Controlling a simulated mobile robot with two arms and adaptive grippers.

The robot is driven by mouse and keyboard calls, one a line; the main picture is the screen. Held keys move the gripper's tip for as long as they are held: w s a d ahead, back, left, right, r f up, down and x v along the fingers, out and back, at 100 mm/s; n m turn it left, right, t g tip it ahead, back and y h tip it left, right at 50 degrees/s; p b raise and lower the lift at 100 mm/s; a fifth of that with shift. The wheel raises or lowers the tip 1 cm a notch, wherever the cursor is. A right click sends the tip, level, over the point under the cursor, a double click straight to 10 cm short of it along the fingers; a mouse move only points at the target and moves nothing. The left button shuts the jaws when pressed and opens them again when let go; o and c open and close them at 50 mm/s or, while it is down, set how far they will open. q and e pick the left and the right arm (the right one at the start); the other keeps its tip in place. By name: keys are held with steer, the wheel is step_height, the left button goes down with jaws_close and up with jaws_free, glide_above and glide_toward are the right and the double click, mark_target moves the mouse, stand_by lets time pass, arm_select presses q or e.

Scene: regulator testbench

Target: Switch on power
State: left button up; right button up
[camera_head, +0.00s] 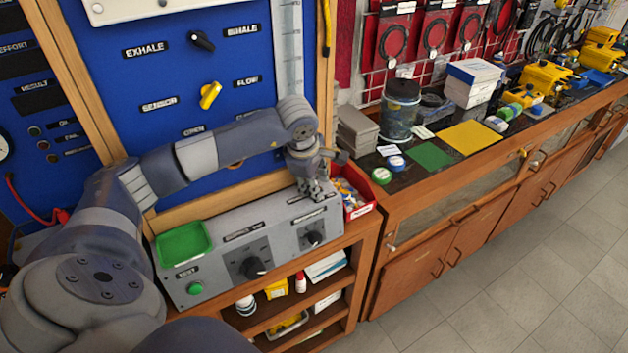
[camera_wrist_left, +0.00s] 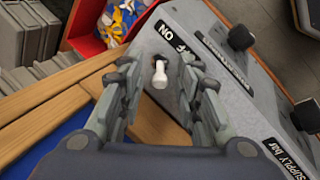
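The grey control box (camera_head: 215,265) stands on a wooden shelf unit below the blue panel. A small white toggle switch (camera_wrist_left: 159,76) is on it in the left wrist view, with an ON label (camera_wrist_left: 172,32) and a partly covered label beside it. My left gripper (camera_wrist_left: 157,68) is open, with one finger on each side of the switch and a visible gap to it. In the head view my left gripper (camera_head: 312,188) is at the right end of the box and hides the switch. I cannot tell which position the switch is in. My right gripper is not in view.
A red bin (camera_head: 355,190) of small parts stands just right of the box. A green tray (camera_head: 183,243), a green button (camera_head: 195,288) and black knobs (camera_head: 252,267) are on the box. A wooden bench (camera_head: 440,185) with tools stretches off to the right.

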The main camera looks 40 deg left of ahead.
arm_select(q)
jaws_close()
steer(key=shift+w+d+r, duration=0.1)
steer(key=shift+r, duration=0.05)
steer(key=shift+w+d+r+g+p, duration=0.1)
steer(key=shift+w+g+p, duration=0.1)
steer(key=shift+g+p, duration=0.35)
steer(key=shift+w+d+r+g+y, duration=0.1)
steer(key=shift+w+g+y, duration=0.25)
steer(key=shift+g, duration=0.3)
steer(key=shift+w+d+m+g+y, duration=0.1)
steer(key=shift+w+m+g+y, duration=0.2)
steer(key=shift+g+y, duration=0.45)
steer(key=shift+w+d+f+g, duration=0.1)
steer(key=shift+w+g, duration=0.05)
steer(key=shift+g, duration=0.45)
steer(key=shift+w+d+f+g, duration=0.1)
steer(key=shift+w+g, duration=0.05)
steer(key=shift+g, duration=0.4)
